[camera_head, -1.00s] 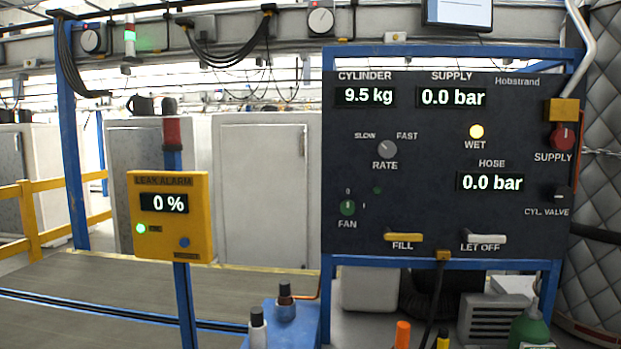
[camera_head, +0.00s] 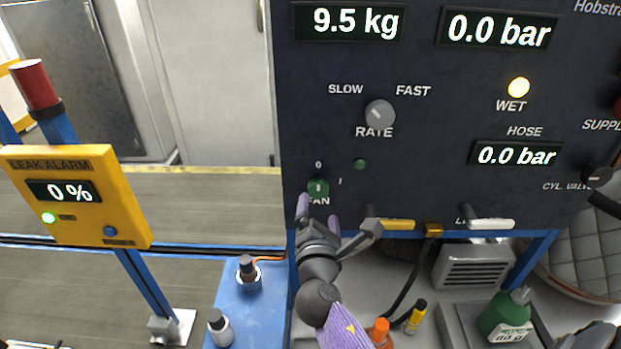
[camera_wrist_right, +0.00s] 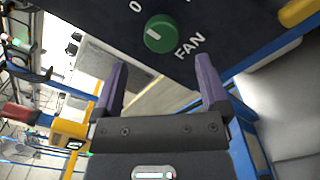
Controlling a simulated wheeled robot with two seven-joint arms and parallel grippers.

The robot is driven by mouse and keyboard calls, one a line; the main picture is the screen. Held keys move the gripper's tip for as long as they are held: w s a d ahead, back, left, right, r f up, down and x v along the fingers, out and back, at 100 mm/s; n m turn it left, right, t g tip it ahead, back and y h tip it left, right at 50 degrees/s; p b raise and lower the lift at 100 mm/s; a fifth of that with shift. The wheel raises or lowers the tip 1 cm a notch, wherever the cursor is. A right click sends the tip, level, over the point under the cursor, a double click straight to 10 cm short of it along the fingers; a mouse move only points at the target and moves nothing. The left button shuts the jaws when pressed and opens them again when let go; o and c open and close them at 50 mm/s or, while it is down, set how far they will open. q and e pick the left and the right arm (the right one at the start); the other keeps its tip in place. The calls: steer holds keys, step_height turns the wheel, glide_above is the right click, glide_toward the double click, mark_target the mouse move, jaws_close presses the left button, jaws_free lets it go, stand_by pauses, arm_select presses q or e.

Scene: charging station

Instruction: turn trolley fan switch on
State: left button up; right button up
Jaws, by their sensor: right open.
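The green FAN switch (camera_head: 318,188) is a small round knob with a pale pointer mark, low on the left of the dark trolley panel (camera_head: 440,130). Its pointer looks upright, towards the 0 label. In the right wrist view the knob (camera_wrist_right: 161,33) lies ahead of the fingers, between their lines and apart from them. My right gripper (camera_head: 318,212) is open and empty, just below the knob in the head view; its purple fingers also show in the right wrist view (camera_wrist_right: 160,85). A small green lamp (camera_head: 360,164) beside the knob looks dim. My left gripper is not in view.
The yellow FILL lever (camera_head: 396,225) and white LET OFF lever (camera_head: 490,224) stick out right of my gripper. The RATE knob (camera_head: 379,113) is above. A yellow leak alarm box (camera_head: 78,195) stands left. Bottles (camera_head: 248,272) stand on a blue surface below.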

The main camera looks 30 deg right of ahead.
mark_target(319, 192)
steer(key=x, duration=0.7)
steer(key=shift+f, duration=0.1)
steer(key=shift+c, duration=0.2)
steer(key=c, duration=1.2)
steer(key=shift+c, duration=0.2)
